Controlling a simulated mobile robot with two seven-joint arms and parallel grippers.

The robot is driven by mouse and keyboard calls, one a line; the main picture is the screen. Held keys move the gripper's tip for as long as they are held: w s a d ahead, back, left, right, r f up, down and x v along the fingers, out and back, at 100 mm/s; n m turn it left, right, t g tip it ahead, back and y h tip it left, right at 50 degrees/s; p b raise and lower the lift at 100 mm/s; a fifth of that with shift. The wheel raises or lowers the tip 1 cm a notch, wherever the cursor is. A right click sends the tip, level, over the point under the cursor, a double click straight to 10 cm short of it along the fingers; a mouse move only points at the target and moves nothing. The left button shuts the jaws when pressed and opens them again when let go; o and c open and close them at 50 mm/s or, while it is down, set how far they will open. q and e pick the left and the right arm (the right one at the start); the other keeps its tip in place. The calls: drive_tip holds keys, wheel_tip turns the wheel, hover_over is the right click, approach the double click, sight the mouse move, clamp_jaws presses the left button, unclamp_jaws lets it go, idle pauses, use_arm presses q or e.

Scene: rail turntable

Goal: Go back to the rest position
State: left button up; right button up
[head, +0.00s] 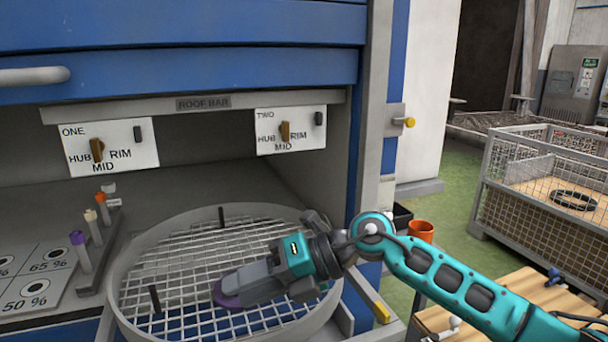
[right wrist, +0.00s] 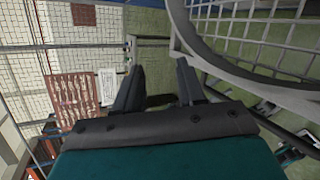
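My right gripper (head: 232,290) reaches in from the right and hangs over the round mesh turntable (head: 128,262) in the head view. Its fingertip area shows a purple patch; I cannot tell whether it touches the mesh. In the right wrist view the two dark fingers of the right gripper (right wrist: 160,82) stand apart with nothing seen held between them. The turntable's curved rim (right wrist: 185,30) shows to the right of the fingers there. My left gripper is in neither view.
Panels ONE (head: 118,158) and TWO (head: 300,140) with brown knobs hang under the roof bar (head: 203,103). Several colour-capped sticks (head: 82,252) stand left of the turntable. An orange cup (head: 421,230), a wooden bench (head: 530,290) and a wire cage (head: 520,180) are at right.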

wheel_tip(320, 180, up, 8)
drive_tip(key=d+m+t+y, duration=0.1)
drive_tip(key=m+t+y, duration=0.6)
drive_tip(key=m+t, duration=0.45)
drive_tip(key=w+d+f+m+t+h, duration=0.2)
drive_tip(key=d+f+m+t+h, duration=0.2)
drive_tip(key=d+m+h, duration=0.5)
drive_tip(key=w+d+f+m+t+h, duration=0.1)
drive_tip(key=d+f+m+t+h, duration=0.4)
drive_tip(key=m, duration=0.6)
drive_tip(key=s+d+f+m+g+h, duration=0.65)
drive_tip(key=s+d+f, duration=0.2)
drive_tip(key=f, duration=0.25)
drive_tip(key=s+d+f+m+g, duration=0.1)
drive_tip(key=s+d+f+g, duration=0.1)
drive_tip(key=s+f+g, duration=0.5)
drive_tip(key=s+d+f+g, duration=0.2)
drive_tip(key=s, duration=0.9)
drive_tip(key=w+a+f+t+y+p, duration=0.2)
drive_tip(key=w+f+t, duration=0.4)
drive_tip(key=w, duration=0.1)
drive_tip(key=shift+w+a+f+t, duration=0.35)
drive_tip(key=shift+w+t, duration=0.05)
